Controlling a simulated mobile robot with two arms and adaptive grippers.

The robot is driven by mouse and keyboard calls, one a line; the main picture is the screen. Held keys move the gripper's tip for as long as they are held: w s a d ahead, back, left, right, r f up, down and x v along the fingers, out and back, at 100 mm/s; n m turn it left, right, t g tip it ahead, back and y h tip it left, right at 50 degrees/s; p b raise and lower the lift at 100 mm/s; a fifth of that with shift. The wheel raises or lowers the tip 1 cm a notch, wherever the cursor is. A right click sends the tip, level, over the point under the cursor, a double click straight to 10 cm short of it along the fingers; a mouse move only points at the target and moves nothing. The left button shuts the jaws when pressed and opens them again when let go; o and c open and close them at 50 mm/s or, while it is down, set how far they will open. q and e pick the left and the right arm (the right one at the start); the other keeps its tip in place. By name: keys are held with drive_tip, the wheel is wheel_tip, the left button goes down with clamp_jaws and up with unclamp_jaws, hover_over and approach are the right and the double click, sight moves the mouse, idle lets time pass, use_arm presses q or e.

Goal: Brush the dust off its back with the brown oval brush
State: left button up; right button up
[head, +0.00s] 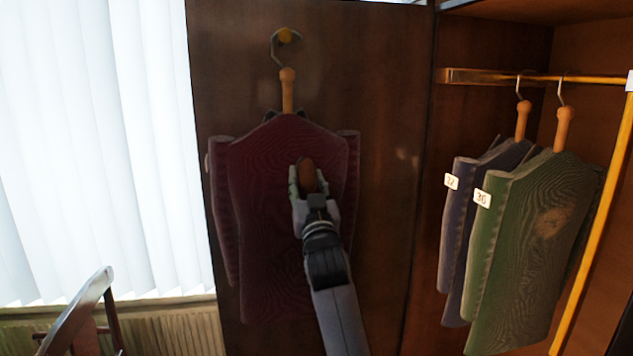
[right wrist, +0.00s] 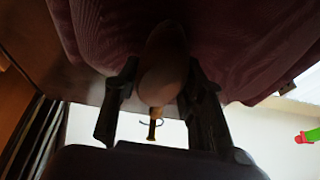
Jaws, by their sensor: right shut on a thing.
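A maroon garment (head: 270,220) hangs from a wooden hanger (head: 288,90) on a hook on the dark wardrobe door. My right gripper (head: 309,187) is in front of the garment's upper middle, shut on the brown oval brush (head: 306,174). In the right wrist view the brush (right wrist: 163,68) sits between the two fingers, close to the maroon cloth (right wrist: 235,40); I cannot tell whether it touches. No clear dust shows on the maroon cloth, and my gripper and arm hide part of it. My left gripper is not in view.
A blue garment (head: 460,220) and a green garment (head: 515,250) with a tan patch (head: 551,222) hang from a rail (head: 600,79) in the open wardrobe at right. A chair (head: 80,315) stands at lower left, before white blinds (head: 95,140).

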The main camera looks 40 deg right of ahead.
drive_tip(key=shift+w+a+b, duration=0.15)
drive_tip(key=shift+w+a, duration=0.35)
drive_tip(key=shift+a, duration=0.3)
drive_tip(key=shift+w+a+b, duration=0.1)
drive_tip(key=shift+w+a, duration=0.4)
drive_tip(key=shift+a, duration=0.25)
drive_tip(key=shift+w+a+b, duration=0.15)
drive_tip(key=shift+w+a, duration=0.35)
drive_tip(key=shift+a, duration=0.3)
drive_tip(key=shift+w+a+b, duration=0.3)
drive_tip(key=shift+w+a, duration=0.25)
drive_tip(key=shift+a, duration=0.3)
drive_tip(key=shift+w+a+b, duration=0.25)
drive_tip(key=shift+w+a, duration=0.25)
drive_tip(key=shift+a, duration=0.35)
drive_tip(key=shift+r, duration=0.1)
drive_tip(key=shift+d, duration=0.1)
drive_tip(key=s+a, duration=0.3)
drive_tip(key=s, duration=0.2)
drive_tip(key=shift+s+p, duration=0.15)
drive_tip(key=shift+p, duration=0.25)
drive_tip(key=shift+a, duration=0.1)
drive_tip(key=shift+s+a, duration=0.4)
drive_tip(key=shift+s, duration=0.25)
drive_tip(key=shift+s+a, duration=0.4)
drive_tip(key=shift+s, duration=0.2)
